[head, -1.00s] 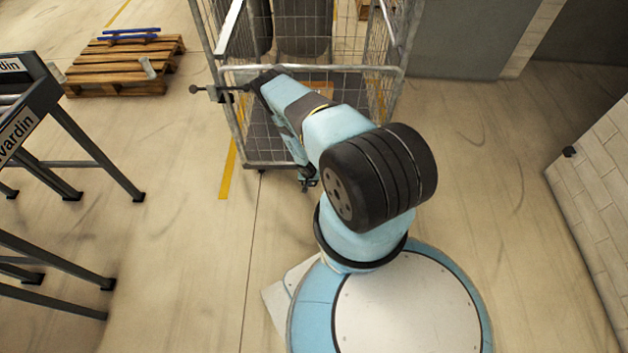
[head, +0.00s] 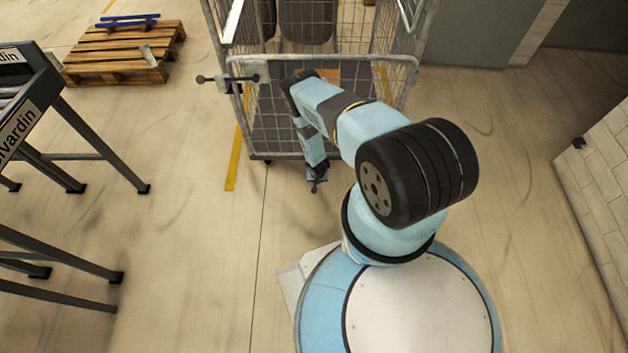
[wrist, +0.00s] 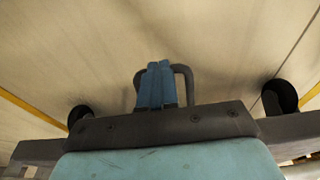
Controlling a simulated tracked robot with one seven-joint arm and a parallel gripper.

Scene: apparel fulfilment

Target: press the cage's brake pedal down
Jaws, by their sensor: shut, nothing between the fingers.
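The roll cage (head: 345,62) is a grey wire-mesh cage standing ahead of me, with its low front edge toward my arm. My gripper (head: 318,183) is low, close to the floor at the cage's front edge. In the wrist view its blue fingers (wrist: 156,85) are shut together and empty. A dark looped bar, which looks like the brake pedal (wrist: 186,76), shows behind and beside the fingers. I cannot tell whether they touch it or how far it is down. In the head view I cannot make out the pedal.
Black cage wheels (wrist: 281,97) stand left and right of the fingers in the wrist view. A dark-legged stand (head: 105,150) is at left, a wooden pallet (head: 120,62) at the back left, and a white brick wall (head: 600,200) at right. Floor between stand and cage is free.

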